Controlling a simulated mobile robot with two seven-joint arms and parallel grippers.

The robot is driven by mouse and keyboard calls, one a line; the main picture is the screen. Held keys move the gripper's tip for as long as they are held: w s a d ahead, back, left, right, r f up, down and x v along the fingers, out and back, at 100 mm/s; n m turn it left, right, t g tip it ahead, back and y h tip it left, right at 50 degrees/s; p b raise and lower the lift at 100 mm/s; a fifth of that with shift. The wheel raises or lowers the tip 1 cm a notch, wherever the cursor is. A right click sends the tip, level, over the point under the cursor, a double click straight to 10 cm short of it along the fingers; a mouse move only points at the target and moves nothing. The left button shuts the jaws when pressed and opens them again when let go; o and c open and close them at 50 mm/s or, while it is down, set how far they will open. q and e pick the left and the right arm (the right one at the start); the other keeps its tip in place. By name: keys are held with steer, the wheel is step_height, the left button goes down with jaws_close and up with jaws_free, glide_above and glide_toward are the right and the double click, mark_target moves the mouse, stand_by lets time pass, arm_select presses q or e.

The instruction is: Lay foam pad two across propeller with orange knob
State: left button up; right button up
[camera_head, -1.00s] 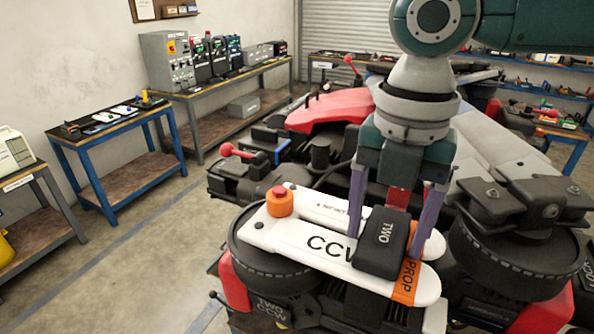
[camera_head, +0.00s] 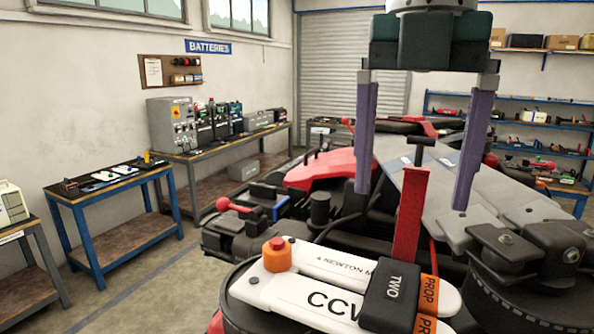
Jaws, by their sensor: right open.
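The white propeller (camera_head: 290,292) lies folded on the drone's arm, marked CCW, with an orange knob (camera_head: 277,254) at its left end. Foam pad two (camera_head: 392,297), a black block lettered TWO, lies across the propeller near an orange band marked PROP (camera_head: 427,294). My right gripper (camera_head: 412,200) is open and empty, raised above and beyond the pad, its two purple fingers wide apart. A red handle (camera_head: 409,200) stands upright between the fingers in the picture. I do not see my left gripper.
The drone's red and grey body (camera_head: 330,176) fills the space behind the propeller. A blue-legged table (camera_head: 106,190) with small items and a workbench (camera_head: 215,146) with battery units stand at the left. The floor between them and the drone is clear.

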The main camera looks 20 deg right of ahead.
steer(key=s+a+f+m+t+y, duration=0.2)
steer(key=s+a+f+m+y, duration=0.3)
steer(key=a+f+m, duration=0.75)
steer(key=s+d+f+m+t+h, duration=0.1)
steer(key=s+d+f+m+h, duration=0.3)
steer(key=s+d+f+m, duration=0.3)
steer(key=s+d+m, duration=0.2)
steer(key=s+m, duration=0.2)
steer(key=m, duration=0.1)
steer(key=shift+d+f+t+h, duration=0.2)
steer(key=shift+f+t+h, duration=0.1)
steer(key=shift+f+h, duration=0.1)
steer(key=shift+s, duration=0.1)
